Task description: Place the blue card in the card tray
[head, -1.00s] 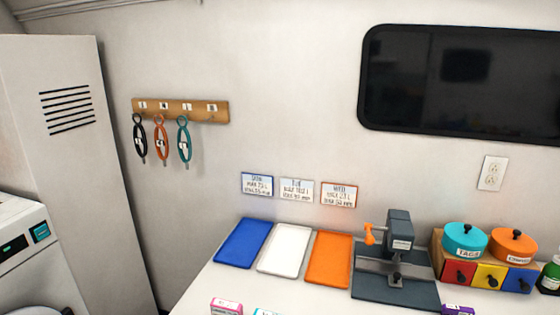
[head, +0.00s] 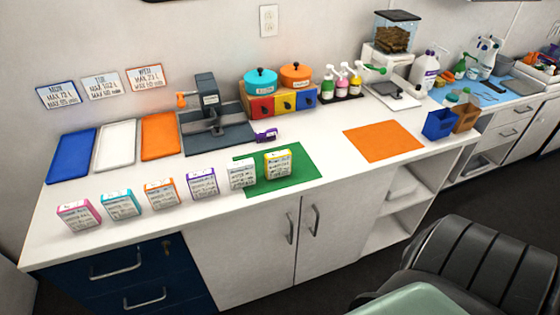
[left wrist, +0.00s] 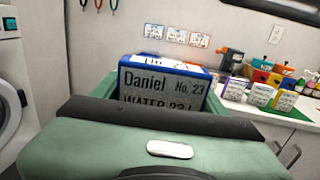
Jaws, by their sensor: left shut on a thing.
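In the left wrist view, a blue-edged card (left wrist: 165,76) with a grey face reading "Daniel No. 23" stands between the green fingers of my left gripper (left wrist: 162,95). The gripper is shut on it. The lower part of the card is hidden behind the gripper body. In the head view, a blue tray (head: 72,155), a white tray (head: 115,145) and an orange tray (head: 160,136) lie side by side at the counter's left end. They look empty. I cannot tell which thing is the card tray.
A row of cards stands along the counter front, from a pink one (head: 77,216) to a yellow one (head: 277,163) on a green mat (head: 300,170). A dark press (head: 212,125) stands right of the trays. An orange mat (head: 383,143) lies bare farther right.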

